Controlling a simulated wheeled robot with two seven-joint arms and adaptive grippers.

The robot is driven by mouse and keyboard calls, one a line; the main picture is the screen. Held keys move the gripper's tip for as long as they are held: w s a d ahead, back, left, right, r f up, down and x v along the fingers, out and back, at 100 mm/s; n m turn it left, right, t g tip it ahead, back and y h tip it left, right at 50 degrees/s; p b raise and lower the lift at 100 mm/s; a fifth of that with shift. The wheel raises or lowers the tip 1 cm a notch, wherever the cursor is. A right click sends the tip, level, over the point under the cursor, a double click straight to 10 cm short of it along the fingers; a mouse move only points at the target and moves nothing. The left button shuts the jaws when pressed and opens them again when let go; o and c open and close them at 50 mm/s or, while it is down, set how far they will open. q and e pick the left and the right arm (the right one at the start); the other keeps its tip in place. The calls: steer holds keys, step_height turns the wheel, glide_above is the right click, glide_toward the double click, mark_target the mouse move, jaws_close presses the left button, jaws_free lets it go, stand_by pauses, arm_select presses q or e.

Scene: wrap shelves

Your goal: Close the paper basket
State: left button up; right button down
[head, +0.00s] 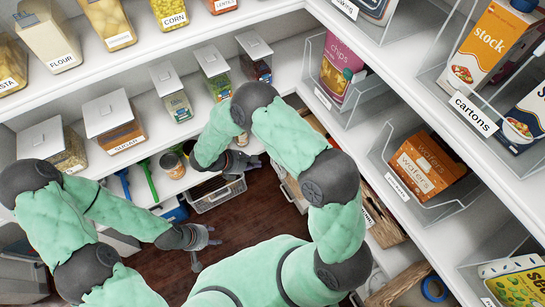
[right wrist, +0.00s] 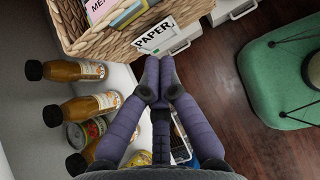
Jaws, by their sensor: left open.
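The paper basket (right wrist: 150,38) is woven wicker with a white PAPER label on its front. It fills the top of the right wrist view and holds folders or magazines; how far it sticks out from its shelf cannot be told. My right gripper (right wrist: 160,60) has its fingertips together at the basket's front, by the label's lower edge; I see nothing clearly held between them. In the head view my right gripper (head: 242,163) is low near the shelf corner. My left gripper (head: 205,243) is open and empty over the dark floor, apart from the basket.
Sauce bottles (right wrist: 85,108) and a can (right wrist: 84,133) stand on the white shelf at left in the right wrist view. White drawers (right wrist: 181,46) lie below the basket. Right-hand shelves hold a wafers box (head: 428,167) in a clear bin.

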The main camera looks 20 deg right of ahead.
steer(key=w+d+f+b, duration=0.2)
steer(key=d+f+b, duration=0.2)
steer(key=d, duration=0.5)
steer(key=shift+d+f+n+t, duration=0.3)
steer(key=shift+d+f+t, duration=0.1)
steer(key=shift+f, duration=0.75)
steer(key=d, duration=0.5)
steer(key=d+b, duration=0.1)
steer(key=d, duration=0.4)
steer(key=w+d+b, duration=0.1)
steer(key=d, duration=0.3)
steer(key=shift+w+d, duration=0.1)
steer(key=shift+d, duration=0.3)
steer(key=shift+a, duration=0.1)
